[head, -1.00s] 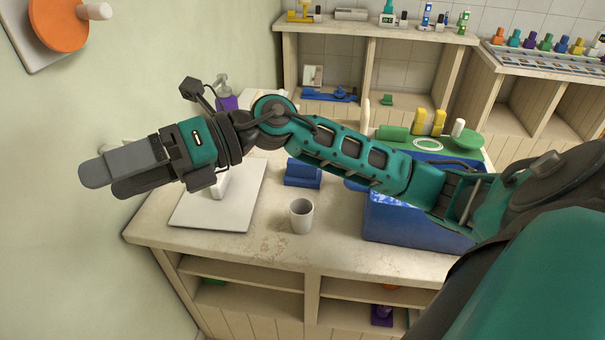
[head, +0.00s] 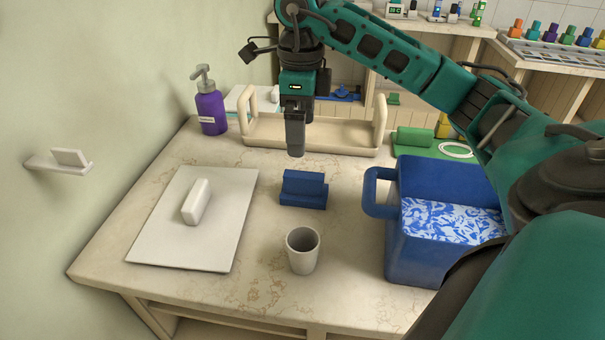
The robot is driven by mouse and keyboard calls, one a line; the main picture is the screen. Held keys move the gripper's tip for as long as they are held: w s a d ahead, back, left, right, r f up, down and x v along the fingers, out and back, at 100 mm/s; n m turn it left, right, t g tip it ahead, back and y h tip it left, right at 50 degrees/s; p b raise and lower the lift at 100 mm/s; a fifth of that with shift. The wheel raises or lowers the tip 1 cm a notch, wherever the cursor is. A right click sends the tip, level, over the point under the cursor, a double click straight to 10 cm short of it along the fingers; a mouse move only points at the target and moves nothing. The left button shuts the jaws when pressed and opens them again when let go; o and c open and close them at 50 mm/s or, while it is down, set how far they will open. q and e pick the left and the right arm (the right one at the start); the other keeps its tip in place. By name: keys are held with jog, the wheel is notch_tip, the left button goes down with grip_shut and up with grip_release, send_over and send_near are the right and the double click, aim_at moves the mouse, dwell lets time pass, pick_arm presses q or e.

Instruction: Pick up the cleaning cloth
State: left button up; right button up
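Blue-and-white patterned cloth-like material (head: 450,220) lies inside a blue bin (head: 415,258) with a handle at the right of the counter; I cannot tell for sure that it is the cleaning cloth. My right gripper (head: 295,150) comes in from the upper right and points down over the back of the counter, in front of a beige tray. It is left of the bin and well apart from it. Its fingers show edge-on, so their opening is hidden, and I see nothing held. My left gripper is not in view.
A blue block-like holder (head: 303,190), a grey cup (head: 302,250) and a white board (head: 185,245) with a white bar (head: 196,202) stand on the counter (head: 345,290). A purple pump bottle (head: 211,112) and the beige tray (head: 345,143) are behind. The front middle is clear.

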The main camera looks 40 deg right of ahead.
aim_at(304, 175)
notch_tip(304, 175, down, 8)
jog(key=shift+s+b, duration=0.1)
jog(key=shift+b, duration=0.5)
jog(key=f+b, duration=0.1)
jog(key=f, duration=0.4)
jog(key=shift+s+f, duration=0.1)
jog(key=shift+s, duration=0.1)
jog(key=c, duration=0.9)
